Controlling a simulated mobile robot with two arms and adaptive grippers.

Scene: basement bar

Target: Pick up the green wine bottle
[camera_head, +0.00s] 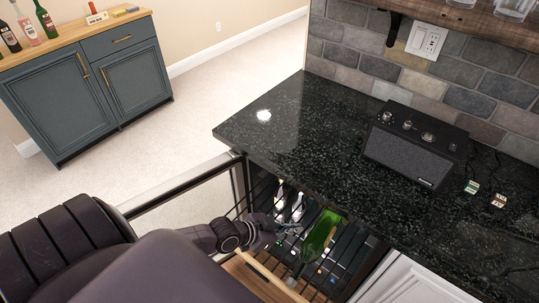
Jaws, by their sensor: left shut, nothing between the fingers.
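A green wine bottle (320,236) lies on a slatted rack inside the open wine cooler under the black counter. Its neck points down toward the front of the picture. My left gripper (287,228) reaches into the cooler from the left, just left of the bottle. It is shut and empty, and a small gap seems to separate it from the glass. My left arm hides the lower left of the view and part of the cooler. My right gripper does not show.
The cooler's framed glass door (190,184) stands open to the left, and a wooden rack front (272,276) lies below the gripper. Other bottles (290,203) lie deeper inside. The black counter (290,125) overhangs the cooler and bears a black speaker (415,146). A blue cabinet (90,85) stands far left.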

